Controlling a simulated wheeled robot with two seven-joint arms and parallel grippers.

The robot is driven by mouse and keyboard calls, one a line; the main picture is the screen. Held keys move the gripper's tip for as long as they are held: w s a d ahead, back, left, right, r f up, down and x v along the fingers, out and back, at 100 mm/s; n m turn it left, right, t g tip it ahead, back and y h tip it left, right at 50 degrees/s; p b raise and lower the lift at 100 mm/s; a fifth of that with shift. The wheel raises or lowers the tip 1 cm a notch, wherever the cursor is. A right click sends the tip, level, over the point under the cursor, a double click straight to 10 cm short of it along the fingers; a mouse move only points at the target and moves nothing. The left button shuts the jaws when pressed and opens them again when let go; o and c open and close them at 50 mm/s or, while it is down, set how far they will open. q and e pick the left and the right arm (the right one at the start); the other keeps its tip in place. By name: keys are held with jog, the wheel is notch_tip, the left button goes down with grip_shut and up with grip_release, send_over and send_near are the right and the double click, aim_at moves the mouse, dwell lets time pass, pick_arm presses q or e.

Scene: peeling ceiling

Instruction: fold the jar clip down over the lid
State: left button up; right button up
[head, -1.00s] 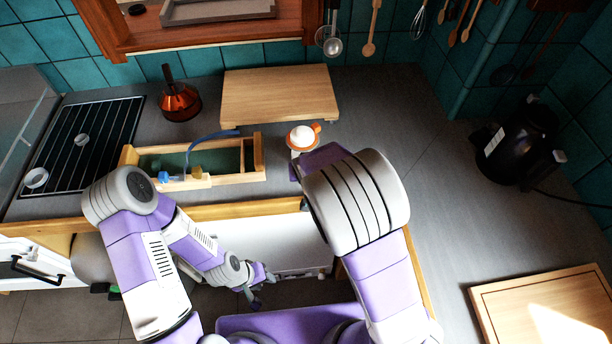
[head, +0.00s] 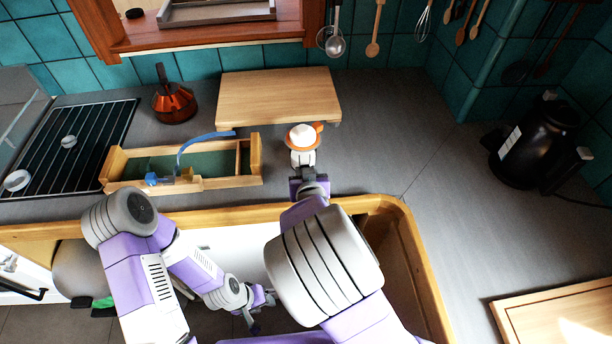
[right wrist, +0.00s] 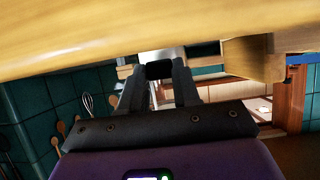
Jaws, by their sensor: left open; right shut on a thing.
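The jar (head: 303,158) stands near the counter's front edge. It has a whitish body, an orange rim and a white domed lid (head: 302,133). An orange tab, perhaps the clip, sticks out at the rim's right. My right gripper (head: 304,171) is at the jar's near side, below the lid, and seems shut on the jar. In the right wrist view its fingers (right wrist: 160,72) close around a small dark part, with something pale beyond; the exact grip is unclear. My left gripper (head: 262,302) is open and empty, low in front of the counter.
A wooden box (head: 225,183) with a blue arched strip stands left of the jar. A wooden board (head: 280,95) lies behind the jar. A copper kettle (head: 173,103) and a rack (head: 75,140) are farther left. A black kettle (head: 535,145) stands right; counter between is clear.

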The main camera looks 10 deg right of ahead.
dwell(0.3)
jog(key=o, duration=1.1)
jog(key=shift+c, duration=0.2)
jog(key=p+v, duration=0.2)
jog(key=v, duration=0.4)
jog(key=shift+s+r, duration=0.25)
jog(key=shift+r, duration=0.05)
jog(key=shift+s+r, duration=0.1)
jog(key=shift+s, duration=0.35)
